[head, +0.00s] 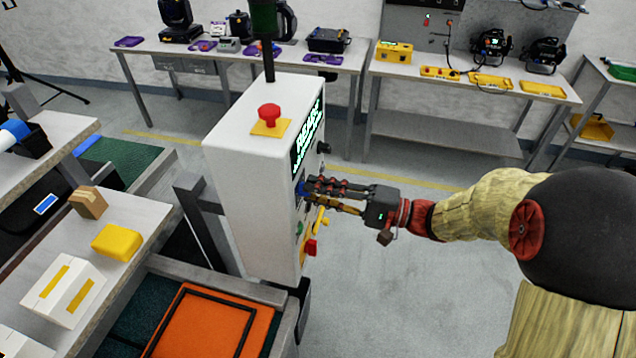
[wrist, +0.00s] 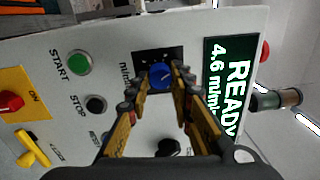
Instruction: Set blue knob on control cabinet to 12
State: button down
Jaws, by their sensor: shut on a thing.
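The white control cabinet (head: 245,190) stands in the middle of the head view, with its panel facing right toward my arm. The blue knob (wrist: 161,77) sits on a dark square plate on the panel in the wrist view. My gripper (head: 318,191) reaches the panel from the right. In the wrist view its fingertips (wrist: 162,79) are on both sides of the knob and shut on it. The display (wrist: 229,85) reads READY and 4.6 m/min. The knob's scale is too small to read.
Near the knob are a green START button (wrist: 79,63), a black STOP button (wrist: 95,104), a black knob (wrist: 168,147), a red knob (wrist: 11,101) and a yellow handle (wrist: 32,148). A red mushroom button (head: 269,114) tops the cabinet. Open floor lies right of it.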

jog(key=shift+s+m+g+h+p, duration=0.1)
jog(key=shift+m+g+h+p, duration=0.15)
jog(key=shift+m+p, duration=7.8)
jog(key=shift+s+m+g+h+p, duration=0.15)
jog(key=shift+m+h+p, duration=0.2)
jog(key=shift+m+p, duration=7.7)
jog(key=shift+m+b, duration=0.3)
jog(key=shift+m, duration=0.2)
jog(key=c, duration=1.9)
grip_release()
jog(key=o, duration=0.3)
jog(key=shift+w+r, duration=0.1)
jog(key=shift+w, duration=0.05)
